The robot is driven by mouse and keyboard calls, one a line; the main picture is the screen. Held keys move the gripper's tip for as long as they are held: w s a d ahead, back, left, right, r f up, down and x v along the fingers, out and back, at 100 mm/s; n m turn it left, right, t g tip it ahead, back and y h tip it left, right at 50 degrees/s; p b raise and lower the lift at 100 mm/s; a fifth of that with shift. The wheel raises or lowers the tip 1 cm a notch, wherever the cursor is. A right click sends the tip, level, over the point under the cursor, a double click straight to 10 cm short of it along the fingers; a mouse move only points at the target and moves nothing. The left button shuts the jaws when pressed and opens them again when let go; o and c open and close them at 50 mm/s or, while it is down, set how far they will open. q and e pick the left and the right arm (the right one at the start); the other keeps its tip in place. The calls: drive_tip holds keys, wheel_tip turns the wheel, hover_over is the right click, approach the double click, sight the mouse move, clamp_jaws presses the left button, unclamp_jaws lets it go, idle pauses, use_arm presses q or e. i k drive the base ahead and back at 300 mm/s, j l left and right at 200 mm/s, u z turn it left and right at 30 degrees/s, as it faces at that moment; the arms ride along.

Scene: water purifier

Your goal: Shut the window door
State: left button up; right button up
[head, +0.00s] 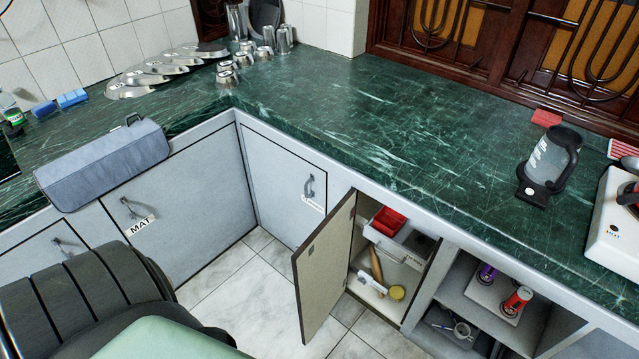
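A dark brown wooden window (500,50) with curved bars and orange-yellow panels stands behind the counter at the top right. Its upper part is cut off by the picture edge. I cannot tell whether any of its leaves is open. Another strip of brown wood (208,20) shows at the top, left of the tiled corner. Below the counter, a grey cabinet door (325,270) stands open, swung out to the left of its compartment. Neither of my grippers is in view.
The green marble counter (400,110) is largely clear before the window. Steel cups (283,40) and plates stand at the back left. A grey-blue roll (105,165) lies at the left edge.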

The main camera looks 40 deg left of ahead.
sight(320, 266)
drive_tip(key=j+z, duration=0.1)
drive_tip(key=j, duration=0.45)
drive_tip(key=j+z, duration=0.1)
drive_tip(key=j, duration=0.45)
drive_tip(key=k+j+z, duration=0.1)
drive_tip(key=j, duration=0.4)
drive_tip(key=k+j+z, duration=0.1)
drive_tip(key=j, duration=0.45)
drive_tip(key=k+j+z, duration=0.1)
drive_tip(key=j, duration=0.45)
